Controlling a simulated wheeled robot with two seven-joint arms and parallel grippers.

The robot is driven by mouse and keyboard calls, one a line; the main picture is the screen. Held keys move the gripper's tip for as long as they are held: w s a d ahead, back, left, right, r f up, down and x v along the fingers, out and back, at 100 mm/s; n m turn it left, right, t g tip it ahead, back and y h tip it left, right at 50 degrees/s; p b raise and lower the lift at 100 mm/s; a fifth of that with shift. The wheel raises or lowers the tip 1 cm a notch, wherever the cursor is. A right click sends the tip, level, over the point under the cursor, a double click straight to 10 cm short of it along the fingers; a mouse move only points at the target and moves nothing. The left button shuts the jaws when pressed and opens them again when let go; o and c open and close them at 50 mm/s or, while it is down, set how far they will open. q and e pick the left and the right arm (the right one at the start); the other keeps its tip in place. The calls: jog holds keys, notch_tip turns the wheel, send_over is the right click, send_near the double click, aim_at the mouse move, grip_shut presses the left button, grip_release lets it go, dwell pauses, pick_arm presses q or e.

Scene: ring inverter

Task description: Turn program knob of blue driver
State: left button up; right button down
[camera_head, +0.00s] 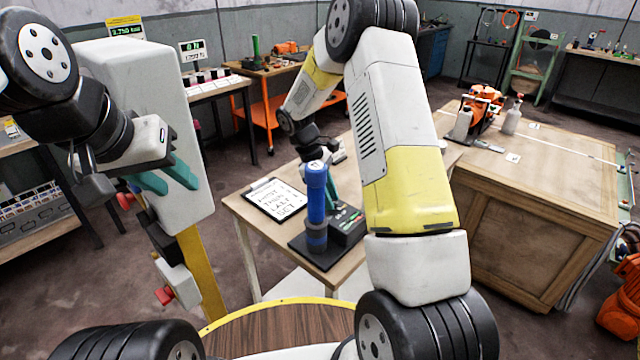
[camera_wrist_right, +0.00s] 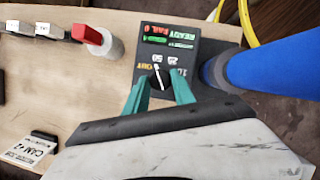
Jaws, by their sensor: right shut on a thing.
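The blue driver (camera_head: 316,205) stands upright on a dark base on the small wooden table. Its blue body also shows at the right of the right wrist view (camera_wrist_right: 275,72). Beside it is a dark control box (camera_head: 346,226) with red and green indicators. The box's program knob (camera_wrist_right: 158,74), black with a white pointer line, shows in the right wrist view, with printed labels around it. My right gripper (camera_wrist_right: 160,92) has its teal fingers on either side of the knob, shut on it. My left gripper (camera_head: 179,187) is open and empty, in the air at the left, away from the table.
A clipboard (camera_head: 275,199) lies left of the driver. A red-topped cylinder (camera_wrist_right: 98,41) and a small labelled card (camera_wrist_right: 29,149) lie near the box. A large wooden bench (camera_head: 545,190) with an orange machine (camera_head: 482,103) stands at the right.

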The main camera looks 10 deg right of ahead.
jog(key=shift+w+m+y, duration=0.1)
jog(key=shift+m+y, duration=0.2)
jog(key=shift+m, duration=0.5)
jog(key=c, duration=1.1)
grip_release()
jog(key=shift+o, duration=0.2)
jog(key=v, duration=0.8)
jog(key=shift+w+f, duration=0.15)
